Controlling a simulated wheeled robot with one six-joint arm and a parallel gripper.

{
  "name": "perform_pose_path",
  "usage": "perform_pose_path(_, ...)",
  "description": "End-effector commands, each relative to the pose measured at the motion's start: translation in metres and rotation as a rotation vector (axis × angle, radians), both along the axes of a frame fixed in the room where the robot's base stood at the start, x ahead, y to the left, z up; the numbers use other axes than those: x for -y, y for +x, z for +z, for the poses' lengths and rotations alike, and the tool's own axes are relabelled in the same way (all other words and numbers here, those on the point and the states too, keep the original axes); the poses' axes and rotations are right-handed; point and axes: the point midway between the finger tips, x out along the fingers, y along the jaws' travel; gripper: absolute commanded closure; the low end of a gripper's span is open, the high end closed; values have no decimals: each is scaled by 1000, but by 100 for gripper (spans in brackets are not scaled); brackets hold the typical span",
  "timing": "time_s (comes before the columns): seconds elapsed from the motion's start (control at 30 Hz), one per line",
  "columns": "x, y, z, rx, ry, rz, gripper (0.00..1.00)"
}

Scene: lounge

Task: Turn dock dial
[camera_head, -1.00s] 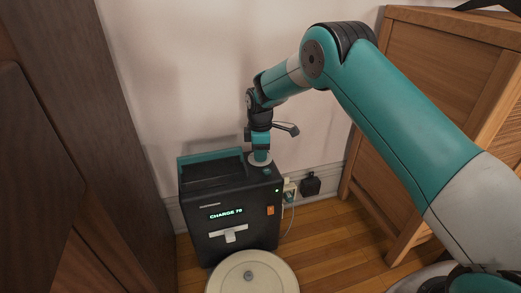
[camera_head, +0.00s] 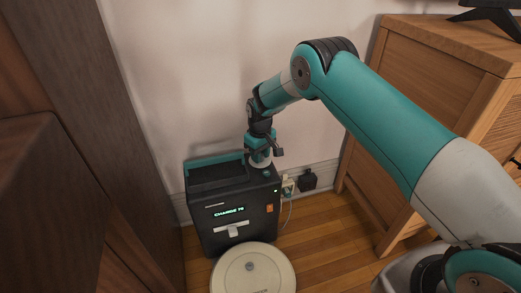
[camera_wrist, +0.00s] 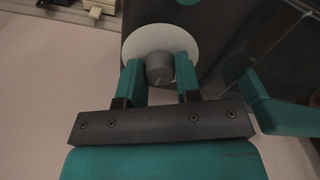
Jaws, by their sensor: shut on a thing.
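The dock (camera_head: 236,222) is a dark box standing on the floor against the wall, with a lit display (camera_head: 229,212) that seems to read "CHARGE 75". Its dial (camera_wrist: 160,68) is a small grey knob on a round white plate (camera_wrist: 133,45), seen in the wrist view. The white plate also shows on the dock's top in the head view (camera_head: 261,164). My gripper (camera_wrist: 161,75) points down at the dock's top, its two teal fingers shut on the dial, one on each side. In the head view the gripper hides the knob.
A round cream robot vacuum (camera_head: 252,272) sits on the floor in front of the dock. A wall socket with plugs (camera_head: 289,186) is to its right. A wooden cabinet (camera_head: 430,90) stands at right, and dark wooden furniture (camera_head: 50,200) at left.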

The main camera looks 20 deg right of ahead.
Motion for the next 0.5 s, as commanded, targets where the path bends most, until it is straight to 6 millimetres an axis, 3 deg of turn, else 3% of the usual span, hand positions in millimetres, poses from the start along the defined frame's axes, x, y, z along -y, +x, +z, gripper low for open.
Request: perform_pose_path(0.5, 0, 0, 1, 0, 0, -450, 92)
